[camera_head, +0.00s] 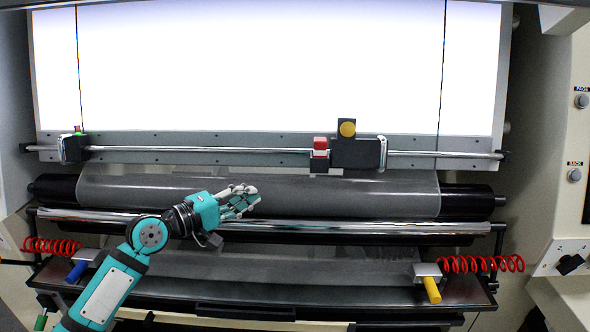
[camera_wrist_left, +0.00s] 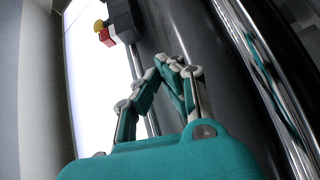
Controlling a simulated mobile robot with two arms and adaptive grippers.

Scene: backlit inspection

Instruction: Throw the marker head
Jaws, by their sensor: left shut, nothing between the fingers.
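The marker head (camera_head: 357,153) is a black block with a round yellow knob (camera_head: 347,129) on top. It sits on the chrome rail, right of centre, with a red-topped block (camera_head: 320,150) at its left side. In the left wrist view the black block (camera_wrist_left: 126,22) shows at the upper left with its red and yellow parts. My left gripper (camera_head: 248,198) is shut and empty, over the dark roller, below and left of the marker head and apart from it. Its closed fingers (camera_wrist_left: 167,68) also show in the left wrist view. My right gripper is not in view.
The chrome rail (camera_head: 230,150) runs below a bright white panel (camera_head: 260,65). A smaller black block (camera_head: 74,148) sits at its left end. Nearer lie the dark roller (camera_head: 380,195), a chrome bar (camera_head: 350,228), and red coiled hoses with a blue handle (camera_head: 77,271) and a yellow handle (camera_head: 432,289).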

